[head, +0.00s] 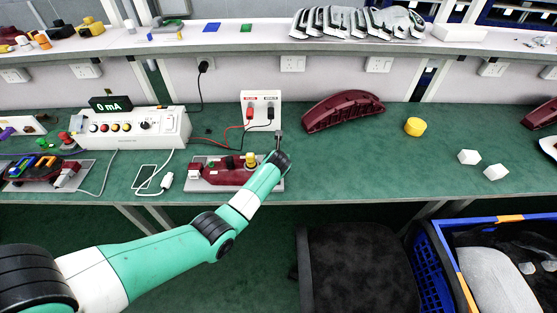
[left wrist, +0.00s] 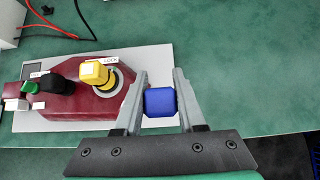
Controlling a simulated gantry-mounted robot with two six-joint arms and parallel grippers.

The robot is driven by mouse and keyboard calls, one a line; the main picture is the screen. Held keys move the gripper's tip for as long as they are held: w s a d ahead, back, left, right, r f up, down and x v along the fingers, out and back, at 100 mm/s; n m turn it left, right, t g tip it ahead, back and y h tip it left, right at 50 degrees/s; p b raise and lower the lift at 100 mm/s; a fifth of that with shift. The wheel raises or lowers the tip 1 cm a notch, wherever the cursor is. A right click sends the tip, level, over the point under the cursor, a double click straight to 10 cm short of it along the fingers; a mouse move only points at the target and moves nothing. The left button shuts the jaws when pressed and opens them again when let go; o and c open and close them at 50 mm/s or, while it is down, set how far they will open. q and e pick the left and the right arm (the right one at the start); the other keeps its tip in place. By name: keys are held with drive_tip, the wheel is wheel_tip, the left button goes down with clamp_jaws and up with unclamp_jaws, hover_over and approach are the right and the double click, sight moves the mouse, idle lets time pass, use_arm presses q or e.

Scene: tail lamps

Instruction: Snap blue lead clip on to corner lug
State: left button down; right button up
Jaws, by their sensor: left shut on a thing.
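The blue clip (left wrist: 160,102) is a small rounded block between the two grey fingers of my left gripper (left wrist: 159,82). My left gripper (head: 279,138) is shut on it, at the right end of the lamp fixture in the head view. The dark red tail lamp (left wrist: 87,108) lies on a light grey plate (left wrist: 153,56), left of the fingers in the left wrist view. It also shows in the head view (head: 222,172). A yellow knob (left wrist: 93,73) stands on it by a LOCK label. Black and green parts sit at its left end. I cannot pick out the corner lug. My right gripper is not in view.
A white tester box (head: 145,128) with a 0 mA display stands left of the fixture. Red and black leads run to a white socket panel (head: 261,106). Another red lamp (head: 342,110), a yellow cylinder (head: 415,126) and white cubes (head: 469,157) lie right. Green table between them is clear.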

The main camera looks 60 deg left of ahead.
use_arm(q)
wheel_tip(320, 180, down, 6)
drive_tip(key=b, duration=0.3)
drive_tip(key=shift+r, duration=0.15)
drive_tip(key=shift+r, duration=0.1)
idle(0.4)
drive_tip(key=shift+p, duration=0.3)
idle(0.4)
